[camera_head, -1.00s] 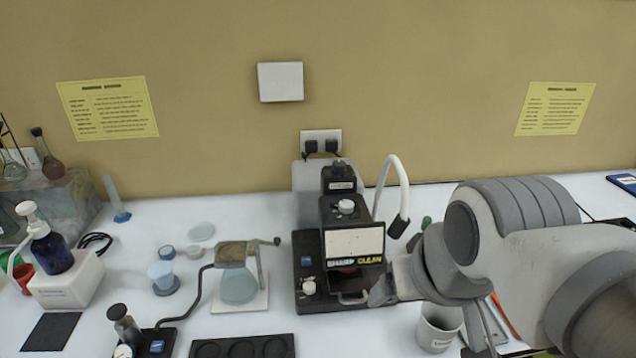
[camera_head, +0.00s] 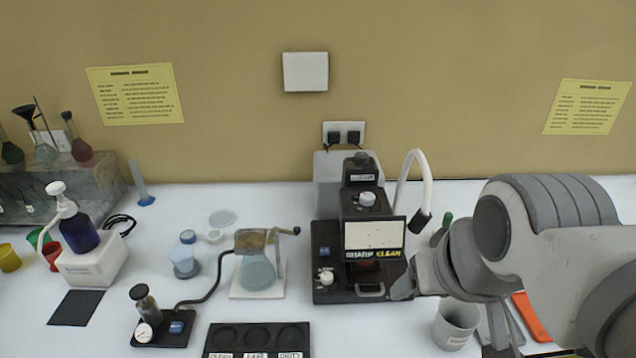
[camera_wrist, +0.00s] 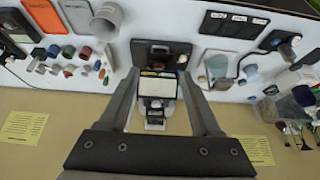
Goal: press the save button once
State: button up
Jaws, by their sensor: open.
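A black microscope-like instrument (camera_head: 360,230) stands mid-bench with a pale screen (camera_head: 375,236) above a "SHARP CLEAN" label. Its base carries a small blue button (camera_head: 323,252) and a white knob (camera_head: 326,277) at the left. Another blue button (camera_head: 177,327) is on a small black base at the lower left. I cannot read a save mark on either. In the head view, part of my gripper (camera_head: 404,287) shows at the instrument's right side. In the wrist view my gripper (camera_wrist: 158,75) is open and empty, its fingers either side of the instrument (camera_wrist: 158,88) in the picture.
A white curved lamp (camera_head: 415,170) rises behind the instrument. A grey cup (camera_head: 455,325) stands below my arm. A glass flask on a stand (camera_head: 257,272) is to the left, and a black labelled tray (camera_head: 258,352) lies in front. Bare bench (camera_head: 290,215) shows left of the instrument.

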grip_shut()
dwell(1.4)
